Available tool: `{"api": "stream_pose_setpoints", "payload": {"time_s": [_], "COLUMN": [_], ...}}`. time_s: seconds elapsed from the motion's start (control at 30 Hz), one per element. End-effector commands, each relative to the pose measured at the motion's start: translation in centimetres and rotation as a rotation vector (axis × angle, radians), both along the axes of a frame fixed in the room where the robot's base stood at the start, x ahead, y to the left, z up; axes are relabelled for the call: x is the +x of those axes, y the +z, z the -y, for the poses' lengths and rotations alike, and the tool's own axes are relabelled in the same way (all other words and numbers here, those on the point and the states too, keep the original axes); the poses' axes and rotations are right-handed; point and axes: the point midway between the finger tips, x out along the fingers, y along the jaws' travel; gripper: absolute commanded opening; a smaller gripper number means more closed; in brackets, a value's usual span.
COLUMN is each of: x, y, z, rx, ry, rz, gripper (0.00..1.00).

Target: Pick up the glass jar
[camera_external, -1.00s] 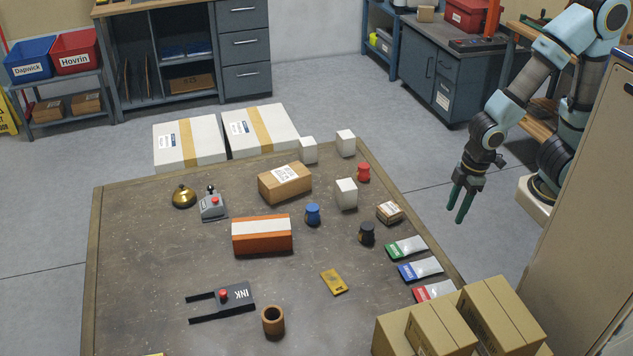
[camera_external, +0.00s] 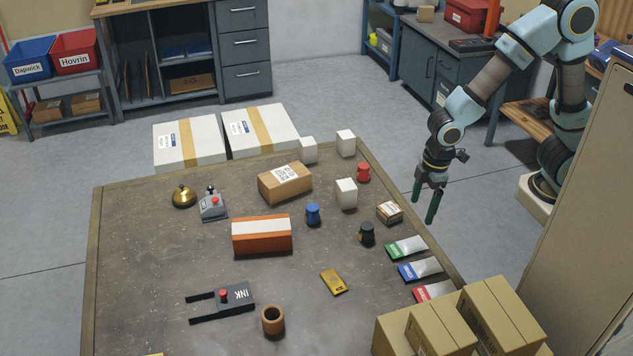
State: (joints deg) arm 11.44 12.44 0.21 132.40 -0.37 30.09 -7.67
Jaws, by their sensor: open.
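I cannot make out a clear glass jar. Small jar-like items stand on the table (camera_external: 150,260): a blue one (camera_external: 313,215), a black one (camera_external: 367,234) and a red one (camera_external: 363,172). A brown open cylinder (camera_external: 273,320) stands near the front. My gripper (camera_external: 424,207) is open and empty, with green fingers pointing down. In the picture it is just right of the table's right edge, to the right of the small cardboard box (camera_external: 390,213). It touches nothing that I can see.
White blocks (camera_external: 346,194), a cardboard box (camera_external: 285,183) and an orange box (camera_external: 262,235) stand on the table. Packets (camera_external: 406,248) lie along its right edge. Cartons (camera_external: 440,325) are stacked at the front right. The table's left part is mostly clear.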

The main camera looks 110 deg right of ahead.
Motion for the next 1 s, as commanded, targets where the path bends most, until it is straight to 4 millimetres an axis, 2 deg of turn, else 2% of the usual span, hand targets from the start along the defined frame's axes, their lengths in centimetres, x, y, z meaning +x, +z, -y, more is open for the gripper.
{"api": "stream_pose_setpoints", "payload": {"time_s": [0.03, 0.1, 0.2, 0.33, 0.5, 0.8, 1.0], "x": [2.1, 4.5, 7.2, 9.3, 10.2, 10.2, 10.2], "y": [-0.3, -0.9, -1.8, -2.8, -4.0, -8.2, -9.4], "z": [1.7, 3.7, 6.4, 8.9, 9.9, 9.8, 9.6], "rx": [0.002, 0.004, 0.011, 0.019, 0.024, 0.023, 0.023], "ry": [0.003, 0.020, 0.042, 0.062, 0.075, 0.073, 0.074], "rz": [-0.017, -0.037, -0.061, -0.080, -0.091, -0.090, -0.090], "gripper": [0.92, 0.92, 0.92, 0.92, 0.92, 0.92, 0.92]}}
